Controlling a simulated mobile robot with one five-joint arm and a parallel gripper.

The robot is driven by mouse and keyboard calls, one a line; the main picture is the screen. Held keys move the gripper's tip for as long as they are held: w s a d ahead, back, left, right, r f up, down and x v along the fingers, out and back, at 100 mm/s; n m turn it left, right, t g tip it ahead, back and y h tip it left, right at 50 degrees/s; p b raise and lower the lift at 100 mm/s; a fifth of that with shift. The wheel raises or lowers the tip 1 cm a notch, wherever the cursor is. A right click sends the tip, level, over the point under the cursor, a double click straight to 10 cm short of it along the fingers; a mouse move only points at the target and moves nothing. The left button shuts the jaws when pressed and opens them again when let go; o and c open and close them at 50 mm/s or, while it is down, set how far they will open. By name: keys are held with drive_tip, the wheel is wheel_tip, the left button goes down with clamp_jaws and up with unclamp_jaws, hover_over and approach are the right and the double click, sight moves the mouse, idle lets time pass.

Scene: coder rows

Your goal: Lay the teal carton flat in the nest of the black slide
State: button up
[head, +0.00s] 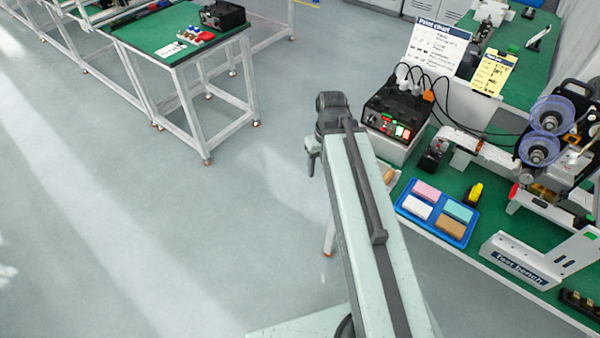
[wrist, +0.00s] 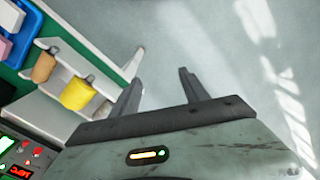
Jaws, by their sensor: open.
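The teal carton (head: 459,211) lies in the far right compartment of a blue tray (head: 407,207) on the green bench, beside pink, white and brown cartons. A small black fixture (head: 432,157) stands beyond the tray, below a white arm of the coder; it may be the black slide, but its nest cannot be made out. My gripper (head: 312,163) is left of the bench, over the floor and well apart from the tray. In the wrist view, its two fingers (wrist: 158,90) are spread with nothing between them. The teal carton does not show in the wrist view.
The coder with blue reels (head: 548,115) stands at right. A black control box (head: 397,115) with cables stands at the bench's left end. A yellow roll (wrist: 77,94) and a tan roll (wrist: 44,67) sit on a white edge rack. A yellow-black object (head: 474,192) stands behind the tray.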

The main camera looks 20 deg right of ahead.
drive_tip(key=shift+o, duration=0.4)
drive_tip(key=a+m, duration=0.1)
drive_tip(key=a, duration=0.7)
drive_tip(key=shift+s+a+h, duration=0.15)
drive_tip(key=shift+a+h, duration=0.05)
drive_tip(key=shift+h, duration=0.1)
